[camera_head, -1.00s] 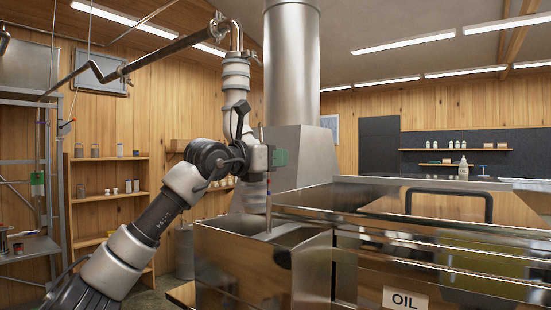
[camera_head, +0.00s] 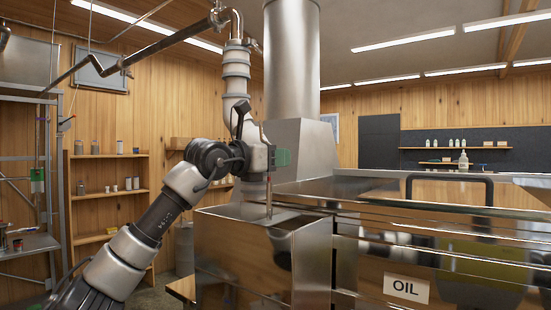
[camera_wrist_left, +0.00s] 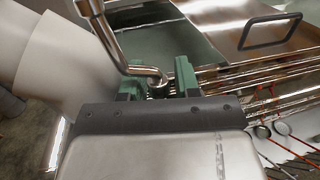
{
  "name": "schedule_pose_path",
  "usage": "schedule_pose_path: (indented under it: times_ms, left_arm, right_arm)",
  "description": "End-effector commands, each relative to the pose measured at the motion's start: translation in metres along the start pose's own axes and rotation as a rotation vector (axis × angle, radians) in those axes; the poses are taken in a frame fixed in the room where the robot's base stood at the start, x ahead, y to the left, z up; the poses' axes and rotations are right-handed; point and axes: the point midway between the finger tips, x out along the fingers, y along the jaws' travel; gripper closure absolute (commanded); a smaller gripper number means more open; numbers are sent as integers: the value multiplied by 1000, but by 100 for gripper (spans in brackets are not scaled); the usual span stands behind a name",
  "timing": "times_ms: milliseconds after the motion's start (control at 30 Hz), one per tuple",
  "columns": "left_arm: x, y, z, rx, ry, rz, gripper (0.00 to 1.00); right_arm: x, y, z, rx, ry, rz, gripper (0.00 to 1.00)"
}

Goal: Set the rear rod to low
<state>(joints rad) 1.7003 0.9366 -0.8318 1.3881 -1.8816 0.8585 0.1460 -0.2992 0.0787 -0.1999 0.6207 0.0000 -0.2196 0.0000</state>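A thin upright metal rod (camera_head: 269,200) stands at the open-topped steel box (camera_head: 235,250) on the near left end of the evaporator. Its lower end goes down into the box and is hidden there. My left gripper (camera_head: 281,157), with green fingers, is above the box at the rod's upper part. In the left wrist view the two green fingers (camera_wrist_left: 160,82) are on either side of a bent silver tube end (camera_wrist_left: 157,76). Whether they press on it I cannot tell. My right gripper is in neither view.
A steel pan cover with a black handle (camera_head: 449,178) lies right of the box. A wide steel stack (camera_head: 292,70) rises behind. A pipe (camera_head: 170,46) crosses overhead at left. An OIL label (camera_head: 406,287) is on the front. Shelves (camera_head: 108,195) stand at left.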

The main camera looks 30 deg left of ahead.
Motion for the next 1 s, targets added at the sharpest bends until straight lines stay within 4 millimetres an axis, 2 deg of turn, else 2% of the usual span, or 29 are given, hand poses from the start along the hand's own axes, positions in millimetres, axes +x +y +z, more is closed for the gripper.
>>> schedule_pose_path:
  times_ms: [167,400,600,800,1000]
  left_arm:
    - [-13,1,-2,0,-5,1,68]
    - [-61,1,-5,1,-5,2,68]
    - [-94,1,-3,0,-2,1,68]
    - [-108,0,-1,0,0,0,68]
    - [-109,0,0,0,0,0,68]
  right_arm:
    - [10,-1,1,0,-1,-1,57]
    - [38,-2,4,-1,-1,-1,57]
    - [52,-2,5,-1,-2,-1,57]
    - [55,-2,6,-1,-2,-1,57]
    - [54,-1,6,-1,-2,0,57]
